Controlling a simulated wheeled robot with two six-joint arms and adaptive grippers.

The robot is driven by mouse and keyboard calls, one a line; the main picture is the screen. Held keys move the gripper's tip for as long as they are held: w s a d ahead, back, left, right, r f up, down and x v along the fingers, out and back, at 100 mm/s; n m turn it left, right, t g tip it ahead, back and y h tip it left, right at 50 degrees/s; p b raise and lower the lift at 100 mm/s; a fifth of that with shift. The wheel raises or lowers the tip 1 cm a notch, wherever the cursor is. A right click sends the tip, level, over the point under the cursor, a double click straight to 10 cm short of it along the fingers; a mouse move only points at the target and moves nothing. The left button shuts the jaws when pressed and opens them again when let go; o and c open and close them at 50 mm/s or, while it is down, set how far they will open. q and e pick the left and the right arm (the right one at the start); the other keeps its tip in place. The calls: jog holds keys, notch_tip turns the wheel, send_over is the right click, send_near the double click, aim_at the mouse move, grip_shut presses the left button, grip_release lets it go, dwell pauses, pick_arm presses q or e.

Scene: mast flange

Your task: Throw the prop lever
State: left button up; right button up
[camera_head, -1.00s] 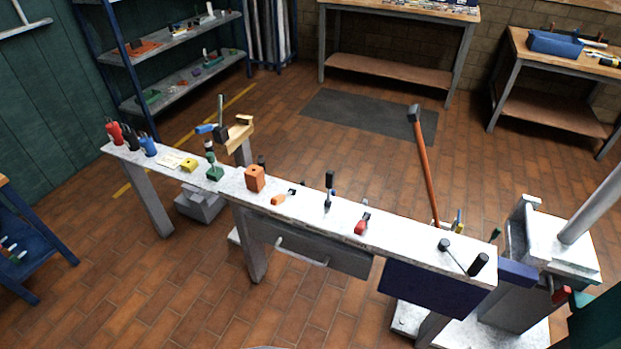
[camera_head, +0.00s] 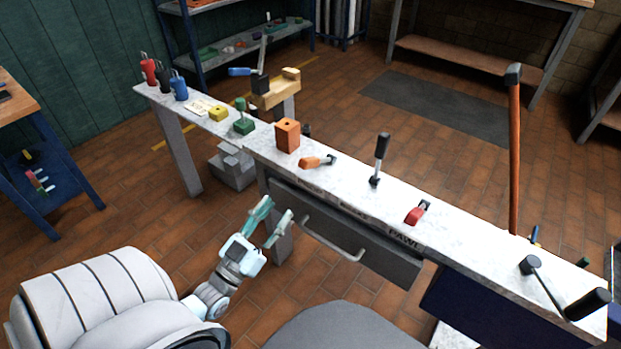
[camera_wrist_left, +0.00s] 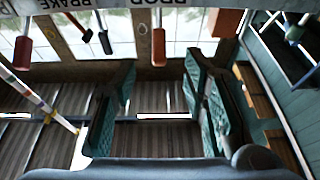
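The prop lever, an orange handle (camera_head: 314,162) on a dark pivot, lies low on the white bench top (camera_head: 345,190), right of an orange block (camera_head: 287,135). In the left wrist view the orange handle (camera_wrist_left: 158,46) shows by the label PROP (camera_wrist_left: 160,3). My left gripper (camera_head: 273,214) is in front of the bench, beside the drawer and apart from the lever. In the left wrist view its two green fingers (camera_wrist_left: 160,66) stand apart with nothing between them. My right gripper is not in view.
A black-handled lever (camera_head: 381,150) stands upright and a red lever (camera_head: 416,213) lies to the right, near the label PAWL. A grey drawer with a bar handle (camera_head: 333,240) is under the bench. A long-handled hammer (camera_head: 514,150) stands behind.

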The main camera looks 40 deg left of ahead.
aim_at(309, 158)
pick_arm(q)
jog(key=shift+t, duration=0.3)
jog(key=x, duration=0.4)
jog(key=b+x, duration=0.1)
jog(key=x, duration=0.4)
jog(key=r+x, duration=0.1)
jog(key=x, duration=0.4)
jog(key=shift+s, duration=0.2)
jog(key=shift+w+r, duration=0.25)
jog(key=shift+w, duration=0.05)
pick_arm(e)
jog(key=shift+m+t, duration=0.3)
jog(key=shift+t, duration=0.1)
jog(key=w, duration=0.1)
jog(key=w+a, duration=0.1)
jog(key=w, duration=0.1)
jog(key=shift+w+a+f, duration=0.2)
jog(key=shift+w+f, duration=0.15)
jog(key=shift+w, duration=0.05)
pick_arm(q)
grip_shut()
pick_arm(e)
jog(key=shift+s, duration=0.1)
